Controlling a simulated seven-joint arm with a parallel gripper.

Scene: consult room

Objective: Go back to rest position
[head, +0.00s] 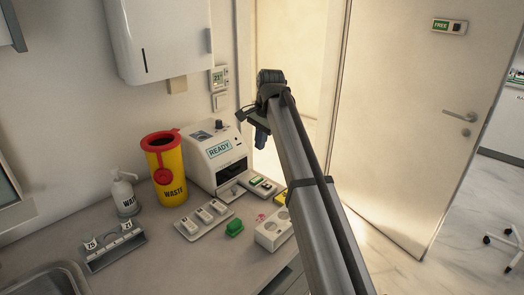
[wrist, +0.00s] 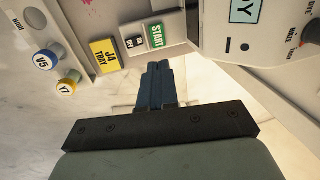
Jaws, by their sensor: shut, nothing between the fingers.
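My gripper (head: 261,133) is at the end of my raised arm, in the upper middle of the head view, in front of the pale door area and right of the white READY machine. It points downward. In the wrist view my gripper (wrist: 158,68) shows its two blue fingers pressed together, with nothing between them.
The counter holds the READY machine (head: 217,155), a yellow waste bin (head: 168,170), a white bottle (head: 125,196), a rack (head: 113,247), a white tray (head: 203,218), a green block (head: 235,227) and a white holder (head: 273,232). A door (head: 410,130) stands right of the arm.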

